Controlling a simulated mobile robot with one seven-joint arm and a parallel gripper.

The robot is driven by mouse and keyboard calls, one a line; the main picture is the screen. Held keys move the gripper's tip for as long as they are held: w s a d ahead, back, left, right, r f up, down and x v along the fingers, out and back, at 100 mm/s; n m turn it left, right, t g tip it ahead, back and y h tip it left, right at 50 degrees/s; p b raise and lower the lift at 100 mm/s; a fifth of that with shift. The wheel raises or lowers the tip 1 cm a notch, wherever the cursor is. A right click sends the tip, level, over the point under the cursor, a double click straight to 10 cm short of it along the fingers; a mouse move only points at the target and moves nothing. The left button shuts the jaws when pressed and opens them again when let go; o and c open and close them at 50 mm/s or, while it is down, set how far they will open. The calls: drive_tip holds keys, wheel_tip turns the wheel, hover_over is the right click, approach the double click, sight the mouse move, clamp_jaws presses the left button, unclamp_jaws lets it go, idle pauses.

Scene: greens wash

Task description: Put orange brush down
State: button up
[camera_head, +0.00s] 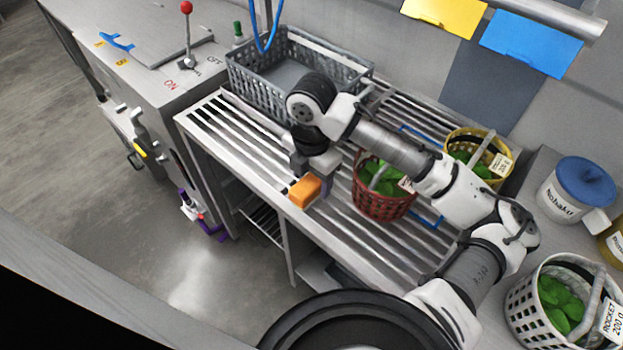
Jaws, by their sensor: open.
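The orange brush (304,190) shows as an orange block at the front edge of the slatted metal rack. It is directly below and in front of my gripper (313,179), with the fingers at either side of it. My gripper is open and points down. Whether the fingers touch the brush cannot be told. The gripper and wrist hide the rear part of the brush, and its underside is not visible.
A red basket (381,206) of greens stands close to the right of my gripper. A grey crate (245,88) is behind it, and a yellow basket (452,139) is farther right. A white basket (520,312) is at lower right. Slats at left (225,122) are clear.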

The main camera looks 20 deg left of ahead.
sight(312, 181)
wheel_tip(312, 181, up, 11)
drive_tip(key=shift+b, duration=0.3)
idle(0.5)
